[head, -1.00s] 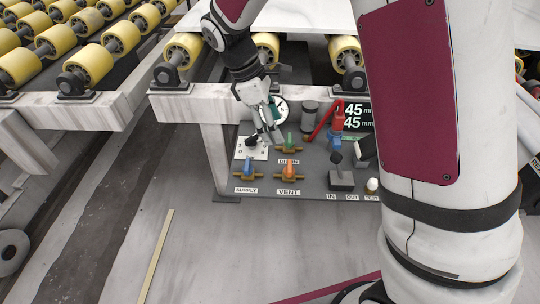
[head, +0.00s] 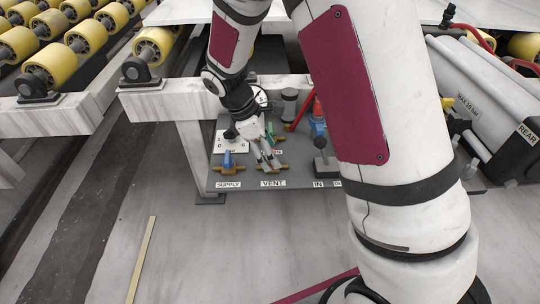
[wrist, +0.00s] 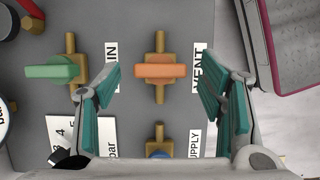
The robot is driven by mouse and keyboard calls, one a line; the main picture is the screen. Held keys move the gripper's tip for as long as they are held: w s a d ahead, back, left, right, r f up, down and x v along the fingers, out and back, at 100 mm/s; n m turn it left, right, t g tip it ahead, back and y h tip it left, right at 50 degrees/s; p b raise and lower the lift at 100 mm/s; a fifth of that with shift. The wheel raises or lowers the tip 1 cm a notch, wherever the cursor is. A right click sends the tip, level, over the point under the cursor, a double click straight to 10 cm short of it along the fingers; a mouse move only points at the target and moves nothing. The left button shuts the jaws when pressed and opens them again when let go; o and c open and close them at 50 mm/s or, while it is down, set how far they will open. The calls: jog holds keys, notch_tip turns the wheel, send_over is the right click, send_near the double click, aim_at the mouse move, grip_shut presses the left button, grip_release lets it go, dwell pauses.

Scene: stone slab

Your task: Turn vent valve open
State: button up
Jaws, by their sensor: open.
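The vent valve has an orange handle (wrist: 154,71) on a brass body (wrist: 160,42), beside the VENT label (wrist: 199,68) in the wrist view. The handle lies crosswise to the brass pipe. My gripper (wrist: 158,82) is open, with one teal-padded finger on either side of the orange handle. Space shows between each pad and the handle, so I see no contact. In the head view my gripper (head: 268,160) is low over the VENT label (head: 272,184) and hides most of the orange handle; a brass end (head: 284,166) shows.
The green-handled valve (wrist: 54,71) is just left of my left finger in the wrist view. The blue-handled supply valve (head: 227,160) is to the left in the head view.

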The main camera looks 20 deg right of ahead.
jog(key=shift+d+f, duration=0.2)
jog(key=shift+f, duration=0.15)
jog(key=shift+c, duration=0.3)
jog(key=c, duration=1.1)
